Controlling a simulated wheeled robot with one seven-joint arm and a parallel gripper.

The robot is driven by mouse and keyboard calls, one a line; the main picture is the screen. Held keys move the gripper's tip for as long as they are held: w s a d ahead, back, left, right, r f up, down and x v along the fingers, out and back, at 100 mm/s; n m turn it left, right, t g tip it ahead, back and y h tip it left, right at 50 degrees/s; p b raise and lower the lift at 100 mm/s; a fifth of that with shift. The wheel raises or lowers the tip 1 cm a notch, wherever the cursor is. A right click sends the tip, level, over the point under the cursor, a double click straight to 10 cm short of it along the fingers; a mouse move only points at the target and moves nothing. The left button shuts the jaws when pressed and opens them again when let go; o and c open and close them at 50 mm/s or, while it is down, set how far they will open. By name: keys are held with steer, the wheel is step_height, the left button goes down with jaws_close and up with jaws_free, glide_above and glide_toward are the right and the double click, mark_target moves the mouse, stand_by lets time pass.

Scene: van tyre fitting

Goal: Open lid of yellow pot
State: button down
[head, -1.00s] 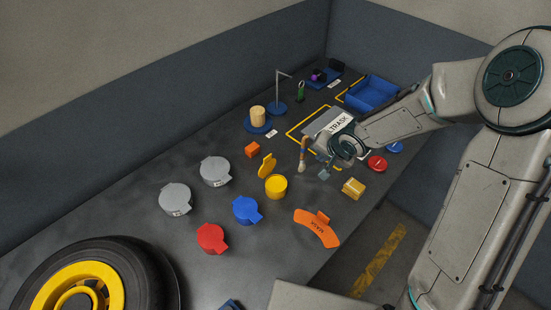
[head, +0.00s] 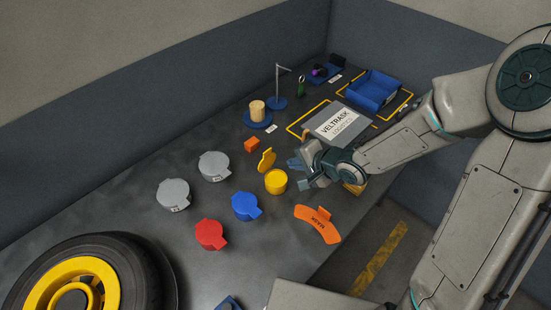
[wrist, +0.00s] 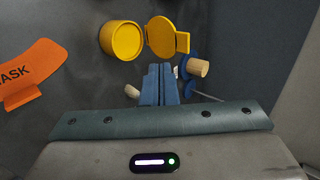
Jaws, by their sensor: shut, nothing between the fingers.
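The yellow pot (head: 276,182) stands on the dark bench, and it also shows in the wrist view (wrist: 120,40). Its yellow lid (head: 267,160) stands raised at the pot's far side, off the pot's mouth. In the wrist view the lid (wrist: 161,37) is beside the rim, its tab pointing right. My gripper (head: 293,163) is to the right of the pot, apart from it. Its blue fingers (wrist: 159,68) are shut with nothing between them. In the wrist view the fingertips are just short of the lid, apparently without touching.
Blue (head: 245,206), red (head: 211,234) and two grey lidded pots (head: 214,166) stand to the left. An orange MASK piece (head: 318,224) lies at the front edge. An orange cube (head: 252,145) and a wooden cylinder on a blue base (head: 258,122) are behind.

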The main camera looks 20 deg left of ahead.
mark_target(268, 155)
steer(key=shift+w+a+f+b, duration=0.2)
steer(key=shift+w+a+f, duration=0.35)
steer(key=shift+a, duration=0.55)
steer(key=shift+w+a+f+b, duration=0.15)
steer(key=shift+w+a+f, duration=0.25)
steer(key=shift+w+a, duration=0.45)
steer(key=shift+w+a+f+b, duration=0.2)
steer(key=shift+w+a+f, duration=0.25)
steer(key=shift+a, duration=0.85)
steer(key=shift+a, duration=0.1)
